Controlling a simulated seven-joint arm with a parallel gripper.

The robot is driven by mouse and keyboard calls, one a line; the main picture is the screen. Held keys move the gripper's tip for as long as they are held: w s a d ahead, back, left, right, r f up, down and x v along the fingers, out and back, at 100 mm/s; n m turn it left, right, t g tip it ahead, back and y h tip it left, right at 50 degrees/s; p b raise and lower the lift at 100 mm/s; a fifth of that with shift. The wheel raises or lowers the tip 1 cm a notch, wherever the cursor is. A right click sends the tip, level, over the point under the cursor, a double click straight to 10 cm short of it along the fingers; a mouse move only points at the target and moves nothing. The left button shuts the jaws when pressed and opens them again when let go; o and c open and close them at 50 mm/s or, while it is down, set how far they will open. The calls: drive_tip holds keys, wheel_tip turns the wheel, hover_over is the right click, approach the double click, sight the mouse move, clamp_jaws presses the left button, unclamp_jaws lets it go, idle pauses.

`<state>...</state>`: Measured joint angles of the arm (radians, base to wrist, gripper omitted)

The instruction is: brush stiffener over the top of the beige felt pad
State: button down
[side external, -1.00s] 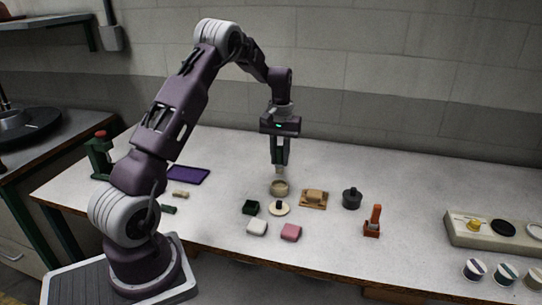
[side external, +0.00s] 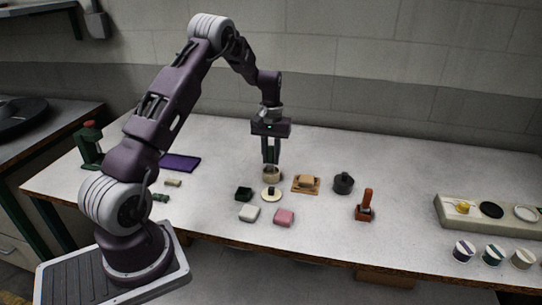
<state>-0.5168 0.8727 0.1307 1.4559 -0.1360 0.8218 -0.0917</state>
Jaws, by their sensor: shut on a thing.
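A tan block (side external: 306,180) on a flat brown board (side external: 298,190) best matches the beige felt pad; an off-white pad (side external: 249,214) lies nearer the front edge. A small tan pot (side external: 272,175) stands left of the board. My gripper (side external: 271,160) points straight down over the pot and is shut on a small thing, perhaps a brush. The held thing's lower end is at or inside the pot's mouth and mostly hidden. The gripper is apart from the tan block, to its left.
A cream disc with a black knob (side external: 272,195), a dark green box (side external: 243,194) and a pink pad (side external: 284,217) lie in front. A dark lidded pot (side external: 343,183) and an orange-handled tool (side external: 366,205) stand right. A long tray (side external: 449,218) lies far right; the table's back is clear.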

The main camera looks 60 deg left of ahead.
sight(271, 147)
drive_tip(key=shift+f, duration=0.6)
idle(1.3)
drive_tip(key=shift+r, duration=3.55)
